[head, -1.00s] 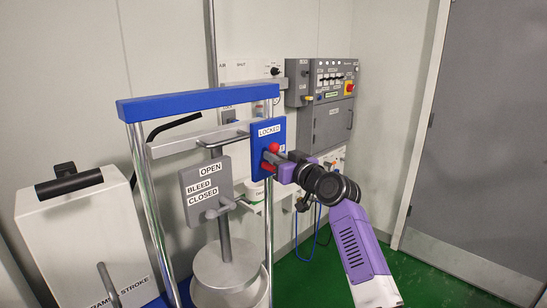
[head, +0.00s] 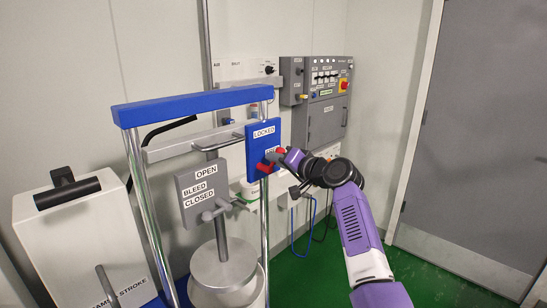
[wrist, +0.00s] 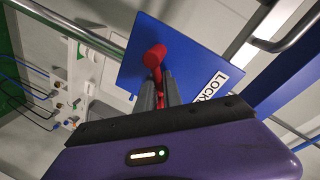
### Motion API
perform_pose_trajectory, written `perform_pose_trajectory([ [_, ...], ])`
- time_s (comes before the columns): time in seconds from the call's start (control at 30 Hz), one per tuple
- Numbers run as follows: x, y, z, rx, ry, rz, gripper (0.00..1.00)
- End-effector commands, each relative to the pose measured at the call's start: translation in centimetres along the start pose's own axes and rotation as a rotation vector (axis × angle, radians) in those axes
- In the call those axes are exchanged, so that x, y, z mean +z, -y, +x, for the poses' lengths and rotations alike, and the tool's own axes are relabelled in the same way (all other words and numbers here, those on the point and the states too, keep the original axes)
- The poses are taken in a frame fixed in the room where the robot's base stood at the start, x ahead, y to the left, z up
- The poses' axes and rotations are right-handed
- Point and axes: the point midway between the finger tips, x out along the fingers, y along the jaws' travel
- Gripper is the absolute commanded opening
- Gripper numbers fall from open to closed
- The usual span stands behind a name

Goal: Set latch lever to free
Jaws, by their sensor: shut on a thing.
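The red latch lever (head: 264,167) is on the lower part of a blue plate (head: 262,132) in the head view. The plate has a LOCKED label near its top. A second label lower down is mostly hidden by my gripper. My gripper (head: 278,156) reaches in from the right and is shut on the lever. In the wrist view, the lever's round red end (wrist: 155,56) shows beyond the fingertips of my gripper (wrist: 158,88). More red shows between the fingers. The blue plate (wrist: 190,55) lies behind, with its LOCKED label partly covered by my gripper body.
A grey OPEN/BLEED/CLOSED plate (head: 203,193) with a handle stands left of the latch plate. A blue crossbar (head: 193,104) on chrome posts frames both. A grey control panel (head: 327,103) is on the back wall. Green floor (head: 420,275) is clear at right.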

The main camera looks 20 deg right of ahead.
Motion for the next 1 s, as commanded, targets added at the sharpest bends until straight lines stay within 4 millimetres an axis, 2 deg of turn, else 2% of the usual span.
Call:
perform_pose_trajectory([
  [0.03,-1.1,0.4,-0.1,-0.007,-0.010,0.041,0.00],
  [0.5,-0.8,-1.4,0.1,-0.008,0.070,0.453,0.00],
  [0.7,-0.5,-1.9,0.2,-0.008,0.095,0.576,0.00],
  [1.0,-0.3,-2.3,0.3,-0.009,0.115,0.673,0.00],
])
